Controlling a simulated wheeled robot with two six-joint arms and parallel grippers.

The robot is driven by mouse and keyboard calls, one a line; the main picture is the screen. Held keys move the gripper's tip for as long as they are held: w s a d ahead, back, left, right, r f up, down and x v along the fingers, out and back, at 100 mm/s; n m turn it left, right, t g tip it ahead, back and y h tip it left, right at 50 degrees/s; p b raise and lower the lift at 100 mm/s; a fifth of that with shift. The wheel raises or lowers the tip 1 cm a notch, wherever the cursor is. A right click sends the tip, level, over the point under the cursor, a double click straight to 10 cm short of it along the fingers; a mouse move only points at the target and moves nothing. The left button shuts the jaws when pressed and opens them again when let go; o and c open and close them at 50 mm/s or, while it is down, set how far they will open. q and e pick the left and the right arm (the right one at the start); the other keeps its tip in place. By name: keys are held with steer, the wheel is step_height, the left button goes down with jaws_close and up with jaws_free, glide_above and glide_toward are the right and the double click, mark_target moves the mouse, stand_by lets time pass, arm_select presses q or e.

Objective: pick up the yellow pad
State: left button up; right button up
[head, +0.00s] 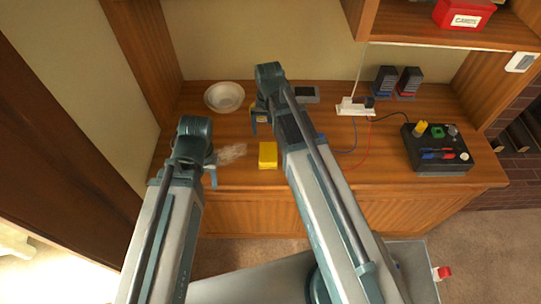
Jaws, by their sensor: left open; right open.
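The yellow pad (267,155) is a small yellow block lying on the wooden desk top, near its front edge. It lies between my two arms. My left gripper (205,175) is at the desk's front edge, left of the pad and apart from it. It is open, and its fingers are partly hidden by the wrist. My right gripper (262,118) is above the desk behind the pad. It is open and apart from the pad. The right forearm passes just right of the pad.
A crumpled clear wrapper (231,153) lies between my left gripper and the pad. A white bowl (224,97) stands behind. A grey box (306,95), a white power strip (355,106) with cables, dark stacks (409,82) and a black control box (437,151) occupy the right.

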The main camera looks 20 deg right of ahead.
mark_target(268, 152)
step_height(268, 152, down, 8)
steer(key=b, duration=0.8)
steer(key=shift+f, duration=0.2)
steer(key=f+b, duration=0.5)
steer(key=shift+w+a+f, duration=0.1)
steer(key=shift+a+f, duration=0.1)
steer(key=shift+r, duration=0.1)
steer(key=c, duration=1.2)
steer(key=shift+r, duration=0.2)
